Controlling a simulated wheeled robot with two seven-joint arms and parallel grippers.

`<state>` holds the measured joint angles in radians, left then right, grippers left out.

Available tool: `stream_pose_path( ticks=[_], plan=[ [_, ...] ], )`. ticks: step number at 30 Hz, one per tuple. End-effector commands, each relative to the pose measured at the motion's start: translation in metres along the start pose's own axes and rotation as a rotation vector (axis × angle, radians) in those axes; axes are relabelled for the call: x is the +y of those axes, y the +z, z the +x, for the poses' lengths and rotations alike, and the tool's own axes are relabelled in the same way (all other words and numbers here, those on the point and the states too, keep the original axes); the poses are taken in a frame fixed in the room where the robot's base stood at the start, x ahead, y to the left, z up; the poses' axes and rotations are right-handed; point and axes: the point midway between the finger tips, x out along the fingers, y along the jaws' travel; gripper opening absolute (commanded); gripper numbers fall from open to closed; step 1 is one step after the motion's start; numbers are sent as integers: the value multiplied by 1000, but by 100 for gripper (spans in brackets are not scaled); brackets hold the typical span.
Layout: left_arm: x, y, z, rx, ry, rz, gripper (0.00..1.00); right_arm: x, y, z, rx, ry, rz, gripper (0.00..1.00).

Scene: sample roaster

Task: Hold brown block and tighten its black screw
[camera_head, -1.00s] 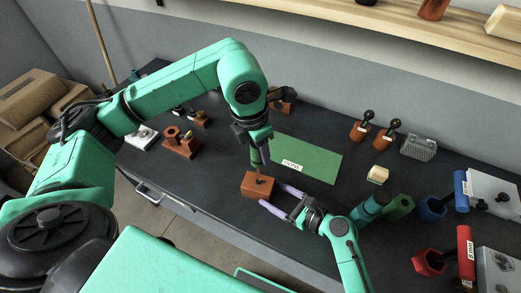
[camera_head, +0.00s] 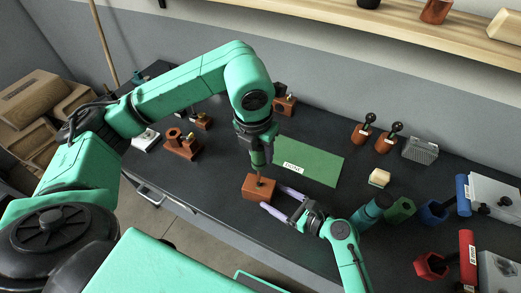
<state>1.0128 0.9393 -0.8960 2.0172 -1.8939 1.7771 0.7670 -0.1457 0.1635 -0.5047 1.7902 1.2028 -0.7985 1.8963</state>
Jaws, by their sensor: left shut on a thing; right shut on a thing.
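The brown block (camera_head: 257,189) sits on the dark bench near its front edge. My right gripper (camera_head: 269,196) is shut on the block from the right, its two purple fingers along the block's sides. My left gripper (camera_head: 260,153) hangs pointing down above the block, shut on a slim green tool (camera_head: 258,160). The tool's tip meets the dark spot on the block's top, where the black screw (camera_head: 260,183) is. The screw is small and partly hidden by the tool, so I cannot tell how deep it sits.
A green mat (camera_head: 315,165) labelled DONE lies behind the block. Other brown blocks (camera_head: 182,148) stand at the left. Two brown pieces with black knobs (camera_head: 388,139), a pale block (camera_head: 379,178) and coloured holders (camera_head: 434,211) stand at the right.

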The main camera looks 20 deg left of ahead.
Motion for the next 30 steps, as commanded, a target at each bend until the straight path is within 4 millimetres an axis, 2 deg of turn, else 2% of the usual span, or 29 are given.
stream_pose_path(
  ticks=[30],
  plan=[
    [0,-3,21,0,-2,9,0,0,1,0,-1,-1,0,6]
  ],
)
